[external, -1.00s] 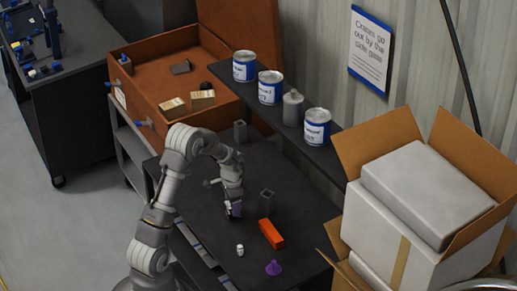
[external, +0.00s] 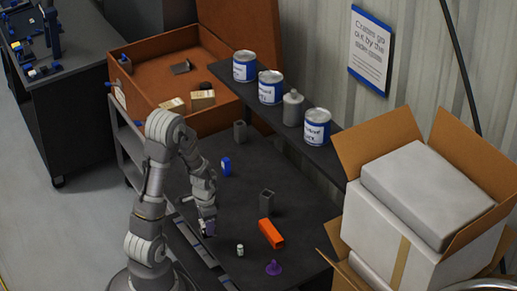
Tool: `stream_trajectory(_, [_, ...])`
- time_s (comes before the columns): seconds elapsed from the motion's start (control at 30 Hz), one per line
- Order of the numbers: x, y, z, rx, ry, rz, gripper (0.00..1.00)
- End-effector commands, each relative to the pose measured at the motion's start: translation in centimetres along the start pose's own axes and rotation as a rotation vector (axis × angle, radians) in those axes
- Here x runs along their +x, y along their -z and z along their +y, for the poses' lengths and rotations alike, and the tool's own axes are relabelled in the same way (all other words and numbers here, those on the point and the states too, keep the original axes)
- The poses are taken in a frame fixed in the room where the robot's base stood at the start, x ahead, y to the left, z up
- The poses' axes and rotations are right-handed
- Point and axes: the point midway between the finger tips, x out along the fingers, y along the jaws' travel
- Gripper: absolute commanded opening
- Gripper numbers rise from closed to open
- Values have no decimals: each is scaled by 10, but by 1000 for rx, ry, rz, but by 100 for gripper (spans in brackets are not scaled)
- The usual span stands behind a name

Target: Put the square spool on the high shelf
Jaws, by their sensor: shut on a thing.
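My gripper (external: 208,228) is shut on a small pale purple-grey thing (external: 210,229), low over the left edge of the dark table. The fingers hide much of it, and it is too small to tell whether it is the square spool. The high shelf (external: 337,160) is a dark board along the wall, to the right of and above the table. On the table are two upright grey square pieces, one near the middle (external: 267,202) and one at the back (external: 239,132).
A blue piece (external: 226,166), an orange block (external: 271,234), a small white bottle (external: 240,250) and a purple funnel (external: 273,268) are on the table. Blue-and-white cans (external: 270,88) and a grey bottle (external: 292,108) occupy the shelf. An open carton (external: 375,230) stands close at right.

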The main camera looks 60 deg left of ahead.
Motion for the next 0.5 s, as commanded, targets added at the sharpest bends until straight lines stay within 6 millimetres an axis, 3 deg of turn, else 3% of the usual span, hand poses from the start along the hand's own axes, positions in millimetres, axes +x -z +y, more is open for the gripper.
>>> stream_trajectory(0.17, [-4, 2, 1, 0, 1, 1, 20])
stream_trajectory(0.27, [-22, 12, 1, -6, 2, 1, 20])
stream_trajectory(0.37, [-55, 34, 4, -17, 3, 2, 20])
stream_trajectory(0.5, [-120, 77, 16, -46, 3, 2, 20])
